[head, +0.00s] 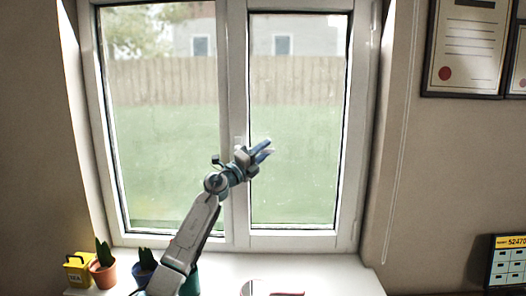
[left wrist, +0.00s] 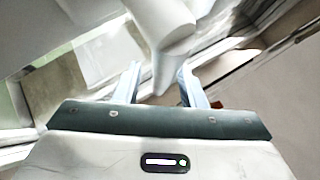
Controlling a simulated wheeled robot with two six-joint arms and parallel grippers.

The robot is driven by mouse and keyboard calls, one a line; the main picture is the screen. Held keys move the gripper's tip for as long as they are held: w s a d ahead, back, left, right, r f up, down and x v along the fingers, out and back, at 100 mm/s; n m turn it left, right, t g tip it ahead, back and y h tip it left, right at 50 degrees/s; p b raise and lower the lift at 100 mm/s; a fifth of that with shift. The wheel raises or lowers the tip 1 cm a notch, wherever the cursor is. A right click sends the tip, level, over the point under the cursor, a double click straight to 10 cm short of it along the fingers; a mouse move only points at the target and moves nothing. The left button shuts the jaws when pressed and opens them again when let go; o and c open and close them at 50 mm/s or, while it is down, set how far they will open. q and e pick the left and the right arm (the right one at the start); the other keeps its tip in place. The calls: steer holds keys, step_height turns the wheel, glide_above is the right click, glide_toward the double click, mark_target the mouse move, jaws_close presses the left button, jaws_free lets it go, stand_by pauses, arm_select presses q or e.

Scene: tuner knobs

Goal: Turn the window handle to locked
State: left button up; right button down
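The window handle (left wrist: 166,62) is a white lever in the left wrist view, where it reaches down between my two gripper fingers. In the head view only a bit of its white mount (head: 239,141) shows on the middle window frame; my gripper hides most of the rest. My left gripper (head: 262,151) is in front of the handle, its blue fingers pointing right. In the left wrist view the fingers (left wrist: 162,85) are apart, one on each side of the lever, with a small gap visible on both sides. My right gripper is not in view.
The two-pane window (head: 230,240) is shut. On the sill (head: 335,280) stand a yellow tin (head: 78,268) and potted plants (head: 102,272) at the left. Framed certificates (head: 465,50) hang at the right. The space before the right pane is free.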

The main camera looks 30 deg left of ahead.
arm_select(q)
jaws_close()
